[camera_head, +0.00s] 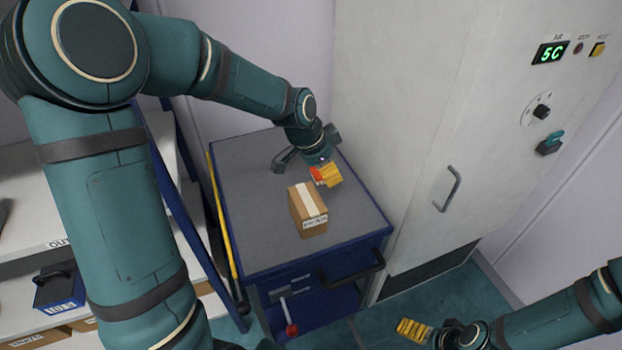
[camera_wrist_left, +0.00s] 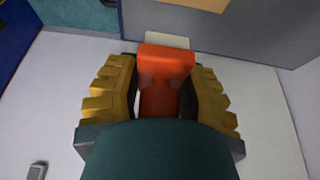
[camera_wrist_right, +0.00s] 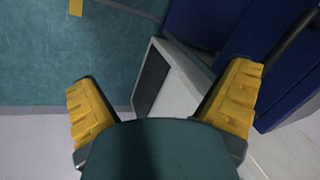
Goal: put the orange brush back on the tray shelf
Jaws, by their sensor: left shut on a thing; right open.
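The orange brush (camera_head: 317,174) is in my left gripper (camera_head: 327,175), over the grey top of the blue cart (camera_head: 245,185). In the left wrist view the orange brush (camera_wrist_left: 166,72) sits between the two yellow fingers of the left gripper (camera_wrist_left: 166,85), with a pale edge showing beyond it. Whether the brush touches the cart top, I cannot tell. My right gripper (camera_head: 413,330) is low at the bottom right, and in the right wrist view (camera_wrist_right: 163,80) it is open and empty. Which surface is the tray shelf is not clear from these views.
A taped cardboard box (camera_head: 308,209) stands on the cart top close to the left gripper. A white cabinet (camera_head: 400,120) with a handle and a green display rises to the right. White shelves (camera_head: 30,235) with a blue box (camera_head: 58,287) are at the left, partly behind my left arm.

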